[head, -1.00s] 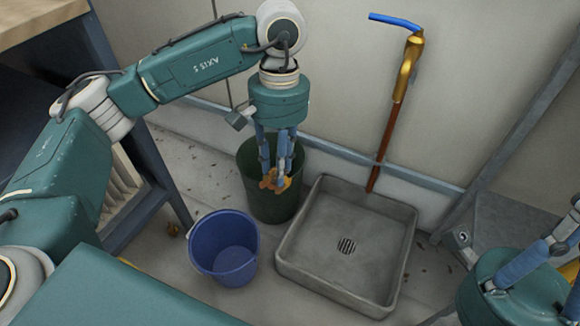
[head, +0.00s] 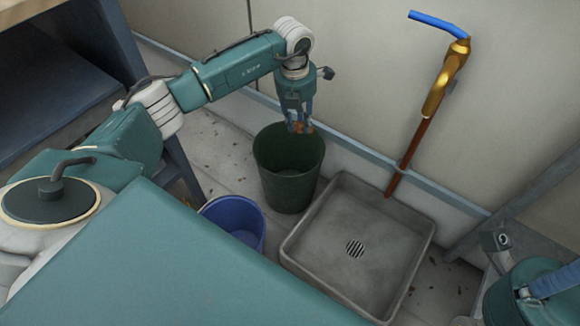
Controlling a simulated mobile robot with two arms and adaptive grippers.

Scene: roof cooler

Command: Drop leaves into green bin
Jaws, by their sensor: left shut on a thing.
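The green bin (head: 289,188) stands on the floor against the wall, left of the sink basin, with its open top facing up. My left gripper (head: 299,127) points down at the bin's far rim. It is shut on the orange-brown leaves (head: 304,128), of which only a small part shows between the fingers. Whether they are inside the rim or just above it I cannot tell. My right gripper (head: 556,281) is only partly in view at the lower right edge, and its fingertips are hard to make out.
A blue bucket (head: 234,222) stands in front of the bin, partly hidden by my body. A grey square basin (head: 384,279) with a drain lies to the right. A copper pipe with a brass tap (head: 447,78) rises behind it. Small dry leaves litter the floor.

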